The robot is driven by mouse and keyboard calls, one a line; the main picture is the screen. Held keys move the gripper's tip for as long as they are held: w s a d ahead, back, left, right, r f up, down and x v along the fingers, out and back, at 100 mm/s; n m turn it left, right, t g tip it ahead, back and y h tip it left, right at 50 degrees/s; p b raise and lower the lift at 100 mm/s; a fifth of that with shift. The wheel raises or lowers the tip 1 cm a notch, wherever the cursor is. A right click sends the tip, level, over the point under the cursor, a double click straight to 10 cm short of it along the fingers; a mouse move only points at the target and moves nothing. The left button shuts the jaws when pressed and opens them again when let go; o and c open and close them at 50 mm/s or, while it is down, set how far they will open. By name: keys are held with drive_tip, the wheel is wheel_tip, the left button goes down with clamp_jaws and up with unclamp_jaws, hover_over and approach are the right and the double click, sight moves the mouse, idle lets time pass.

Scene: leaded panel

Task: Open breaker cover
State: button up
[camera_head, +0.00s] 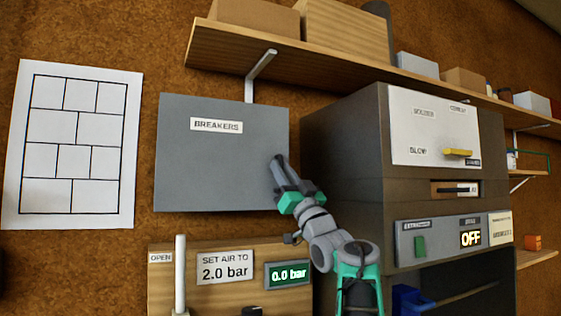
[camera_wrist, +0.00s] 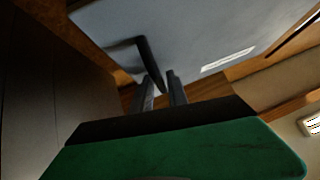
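The breaker cover (camera_head: 222,165) is a flat grey panel labelled BREAKERS on the cork wall in the head view. It fills the top of the wrist view as a pale surface (camera_wrist: 190,35) with a white label. A dark bar handle (camera_wrist: 148,58) stands out from the cover near its edge. My gripper (camera_head: 279,165) is at the cover's right edge in the head view. In the wrist view its two dark fingers (camera_wrist: 161,82) are apart, with the handle's end between or just before their tips. I cannot tell whether they press on it. The fingertips partly hide the handle.
A large grey-brown cabinet (camera_head: 340,140) stands close to the right of the cover. A wooden shelf (camera_head: 330,62) with boxes runs above. Below are a wooden board with a 0.0 bar display (camera_head: 289,274) and a white upright lever (camera_head: 180,275). A paper chart (camera_head: 75,145) hangs left.

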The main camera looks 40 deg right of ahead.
drive_tip(key=shift+w, duration=0.1)
clamp_jaws()
idle(1.4)
